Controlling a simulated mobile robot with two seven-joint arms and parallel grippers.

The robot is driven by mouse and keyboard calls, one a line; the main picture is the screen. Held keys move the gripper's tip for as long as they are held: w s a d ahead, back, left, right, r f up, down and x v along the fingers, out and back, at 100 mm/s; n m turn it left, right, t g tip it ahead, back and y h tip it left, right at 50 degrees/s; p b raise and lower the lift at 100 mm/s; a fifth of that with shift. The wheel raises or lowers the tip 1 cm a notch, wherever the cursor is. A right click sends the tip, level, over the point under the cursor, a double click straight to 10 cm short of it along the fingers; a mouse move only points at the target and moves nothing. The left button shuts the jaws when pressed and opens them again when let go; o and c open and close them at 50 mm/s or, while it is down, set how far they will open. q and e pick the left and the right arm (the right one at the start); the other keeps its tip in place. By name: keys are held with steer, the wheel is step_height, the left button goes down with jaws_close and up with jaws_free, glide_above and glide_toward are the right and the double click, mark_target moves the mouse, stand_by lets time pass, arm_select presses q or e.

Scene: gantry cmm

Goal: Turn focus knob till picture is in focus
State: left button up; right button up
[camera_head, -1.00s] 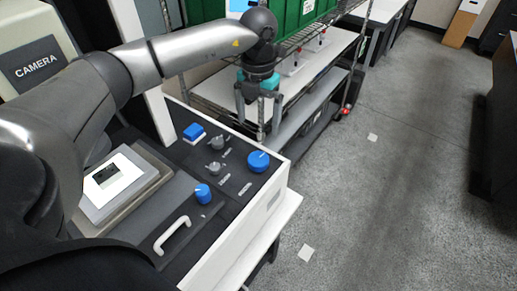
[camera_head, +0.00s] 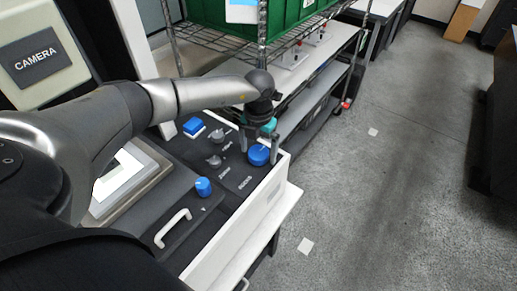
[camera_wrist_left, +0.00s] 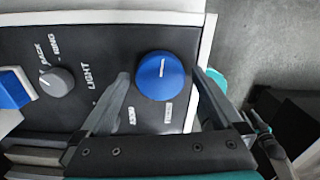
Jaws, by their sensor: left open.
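A big blue knob (camera_head: 259,155) with a white pointer line sits at the right of the black control panel (camera_head: 225,187). It also shows in the left wrist view (camera_wrist_left: 165,76), with small lettering beside it that I cannot read clearly. My left gripper (camera_head: 259,147) is open just above this knob; in the left wrist view its fingers (camera_wrist_left: 160,84) stand on either side of the knob, and I see no clear contact. The picture screen (camera_head: 118,176) on the machine is partly hidden by my left arm. My right gripper is out of view.
A smaller blue knob (camera_head: 203,186), a blue square button (camera_head: 193,126), grey knobs (camera_head: 215,162) and a white handle (camera_head: 173,228) share the panel. A wire rack with green bins (camera_head: 290,15) stands behind. Open floor (camera_head: 390,190) lies to the right.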

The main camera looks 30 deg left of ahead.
arm_select(q)
steer(key=c, duration=1.3)
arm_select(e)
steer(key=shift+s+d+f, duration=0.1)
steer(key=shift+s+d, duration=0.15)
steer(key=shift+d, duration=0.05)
arm_select(q)
steer(key=shift+m, duration=0.5)
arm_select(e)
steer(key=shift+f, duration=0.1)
arm_select(q)
steer(key=m+b, duration=0.1)
steer(key=m, duration=0.1)
steer(key=shift+m, duration=0.3)
steer(key=shift+r+m+b, duration=0.1)
steer(key=shift+m+b, duration=0.45)
steer(key=shift+m, duration=0.55)
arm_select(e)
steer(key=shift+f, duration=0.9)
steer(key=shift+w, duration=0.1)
arm_select(q)
steer(key=o, duration=1.3)
